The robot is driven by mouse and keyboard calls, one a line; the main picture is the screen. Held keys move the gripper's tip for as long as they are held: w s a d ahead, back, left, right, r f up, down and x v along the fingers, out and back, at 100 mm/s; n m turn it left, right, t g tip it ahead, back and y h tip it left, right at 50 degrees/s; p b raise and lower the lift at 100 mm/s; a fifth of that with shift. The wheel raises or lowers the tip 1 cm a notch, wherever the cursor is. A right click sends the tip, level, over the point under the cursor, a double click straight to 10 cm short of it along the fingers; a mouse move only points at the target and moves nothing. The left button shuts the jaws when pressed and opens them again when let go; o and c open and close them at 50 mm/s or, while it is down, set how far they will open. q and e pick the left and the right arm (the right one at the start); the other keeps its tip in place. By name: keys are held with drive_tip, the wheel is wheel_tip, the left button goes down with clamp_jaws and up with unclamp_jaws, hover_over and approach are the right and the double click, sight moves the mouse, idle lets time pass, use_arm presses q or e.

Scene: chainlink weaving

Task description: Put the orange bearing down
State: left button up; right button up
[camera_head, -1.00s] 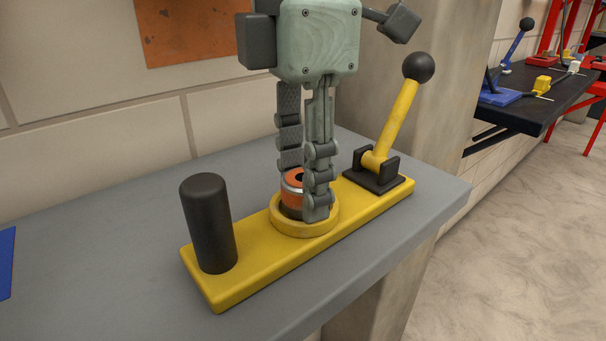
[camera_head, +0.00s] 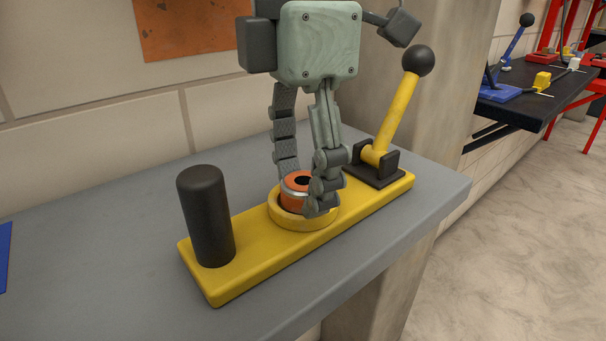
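The orange bearing (camera_head: 294,191), with a silver band and a dark centre hole, sits upright inside the round yellow ring (camera_head: 290,224) of the yellow base plate (camera_head: 240,269). My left gripper (camera_head: 302,194) points down from above. Its two fingers are spread around the bearing, one behind it to the left and one in front to the right. The front finger hides the right part of the bearing. The fingers look apart from the bearing, though contact on the front side cannot be told. My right gripper is not in view.
A black upright post (camera_head: 207,216) stands at the plate's left end. A yellow lever with a black ball knob (camera_head: 418,60) stands at its right end. A dark bench (camera_head: 530,108) with other tools is farther right.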

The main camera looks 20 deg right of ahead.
sight(303, 181)
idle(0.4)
use_arm(q)
drive_tip(key=shift+r, duration=0.25)
drive_tip(key=shift+w+r+p, duration=0.1)
drive_tip(key=shift+r+p, duration=0.6)
drive_tip(key=shift+r, duration=0.1)
wheel_tip(303, 181, up, 11)
drive_tip(key=shift+r+p, duration=0.15)
drive_tip(key=shift+p, duration=0.15)
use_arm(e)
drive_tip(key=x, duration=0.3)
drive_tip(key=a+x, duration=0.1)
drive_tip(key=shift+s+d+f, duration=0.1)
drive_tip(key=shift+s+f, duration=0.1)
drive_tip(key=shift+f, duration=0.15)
